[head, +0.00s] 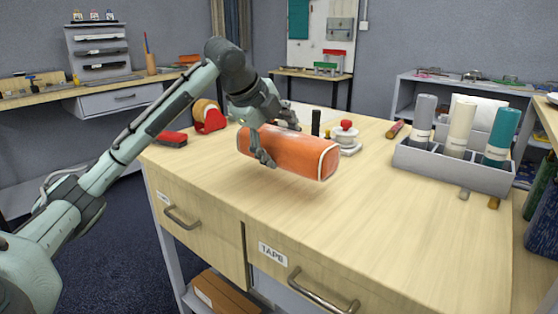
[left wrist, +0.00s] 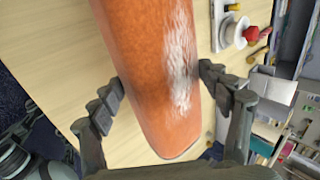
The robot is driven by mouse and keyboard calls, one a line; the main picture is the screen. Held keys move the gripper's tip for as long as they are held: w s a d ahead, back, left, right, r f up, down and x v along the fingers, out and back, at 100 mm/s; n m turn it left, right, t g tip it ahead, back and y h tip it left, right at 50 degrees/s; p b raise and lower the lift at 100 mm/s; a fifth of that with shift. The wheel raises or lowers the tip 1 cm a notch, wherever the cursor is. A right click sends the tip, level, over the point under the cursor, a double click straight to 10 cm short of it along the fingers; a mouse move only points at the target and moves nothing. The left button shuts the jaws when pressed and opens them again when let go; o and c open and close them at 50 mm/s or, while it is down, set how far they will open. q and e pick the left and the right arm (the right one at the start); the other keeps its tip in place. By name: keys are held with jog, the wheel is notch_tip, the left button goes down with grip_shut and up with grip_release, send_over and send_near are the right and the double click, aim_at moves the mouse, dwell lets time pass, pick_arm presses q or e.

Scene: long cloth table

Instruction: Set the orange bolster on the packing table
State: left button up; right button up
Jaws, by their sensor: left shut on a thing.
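The orange bolster (head: 300,152) is a thick cylinder with pale piping at its end. My left gripper (head: 276,142) is shut around its middle, with a finger on the near side. In the left wrist view the bolster (left wrist: 150,65) runs between the two fingers of my left gripper (left wrist: 160,92). The bolster is at or just above the top of the wooden packing table (head: 390,220); I cannot tell whether it touches. My right gripper is not in view.
A grey divided holder (head: 455,168) with several rolls stands at the right. A white device with a red knob (head: 346,132) is behind the bolster. A red tape dispenser (head: 209,118) and a red-black item (head: 170,138) lie left. The front tabletop is clear.

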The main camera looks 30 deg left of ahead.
pick_arm(q)
jog(key=shift+w+a+f, duration=0.4)
jog(key=shift+a+f, duration=0.05)
jog(key=shift+a, duration=0.1)
notch_tip(320, 180, down, 4)
jog(key=shift+r, duration=0.1)
jog(key=o, duration=1.3)
jog(key=v, duration=1.2)
